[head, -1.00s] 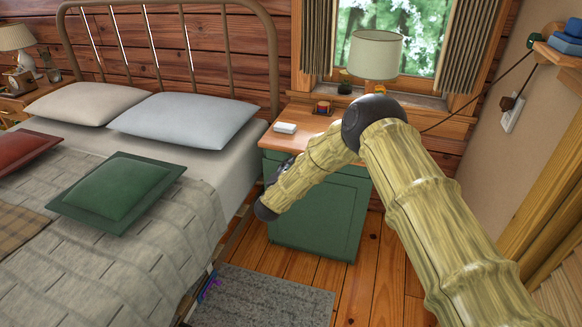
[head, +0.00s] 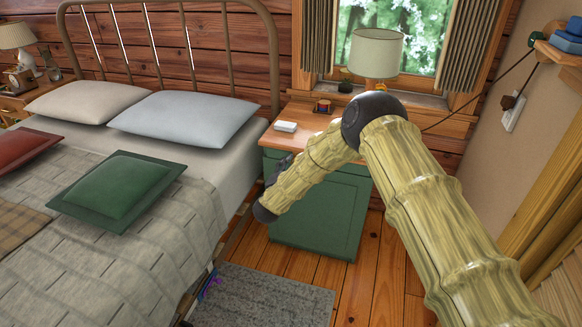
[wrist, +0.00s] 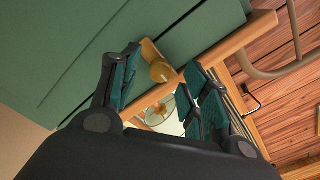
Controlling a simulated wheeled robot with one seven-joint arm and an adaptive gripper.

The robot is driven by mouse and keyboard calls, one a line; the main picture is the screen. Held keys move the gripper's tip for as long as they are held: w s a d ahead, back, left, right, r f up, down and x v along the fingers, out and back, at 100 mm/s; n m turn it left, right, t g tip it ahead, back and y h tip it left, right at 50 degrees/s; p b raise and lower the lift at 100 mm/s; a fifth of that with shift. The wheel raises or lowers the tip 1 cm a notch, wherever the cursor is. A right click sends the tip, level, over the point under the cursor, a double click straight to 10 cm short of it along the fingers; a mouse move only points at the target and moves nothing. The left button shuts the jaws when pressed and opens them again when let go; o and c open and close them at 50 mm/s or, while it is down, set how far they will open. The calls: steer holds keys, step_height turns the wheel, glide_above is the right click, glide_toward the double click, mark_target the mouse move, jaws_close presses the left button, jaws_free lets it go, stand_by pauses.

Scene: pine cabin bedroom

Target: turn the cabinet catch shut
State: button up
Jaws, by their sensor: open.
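The cabinet is the green bedside cabinet (head: 318,207) with a wooden top, and its front also fills the upper left of the wrist view (wrist: 95,70). The catch (wrist: 161,72) shows in the wrist view as a small brass-coloured piece with a rounded knob at the edge of the green front. My gripper (wrist: 163,62) is open, one finger on each side of the catch. I cannot tell whether either finger touches it. In the head view my arm covers part of the cabinet, and the catch is hidden there.
A lamp (head: 376,54), a small white box (head: 285,127) and a small red-and-dark item (head: 323,106) stand on the cabinet top. The bed (head: 120,255) is close on the left. A grey rug (head: 265,298) lies on the floor in front. The wall (head: 490,75) is at the right.

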steer(key=v, duration=1.1)
steer(key=shift+w+r, duration=0.1)
steer(key=s+d+f+n+g+y, duration=0.3)
steer(key=s+d+f+n, duration=0.15)
steer(key=s+f, duration=0.4)
steer(key=s+d+f+n+g+y, duration=0.2)
steer(key=s+d+f+n+g, duration=0.15)
steer(key=s+d+f, duration=0.5)
steer(key=s+d+f+n+g, duration=0.2)
steer(key=s+d+f, duration=0.1)
steer(key=s, duration=0.5)
steer(key=s+d+f+n+g, duration=0.1)
steer(key=s+d+f+g, duration=0.15)
steer(key=s, duration=0.55)
steer(key=s+d+f+n+g, duration=0.2)
steer(key=s+d+f, duration=0.1)
steer(key=s, duration=0.4)
steer(key=s+d+r+n+g, duration=0.15)
steer(key=s+d+g, duration=0.3)
steer(key=s, duration=1.05)
step_height(320, 180, up, 22)
steer(key=p, duration=2.1)
steer(key=shift+s+d+f+y, duration=0.15)
steer(key=shift+d+y, duration=0.15)
steer(key=shift+d, duration=0.15)
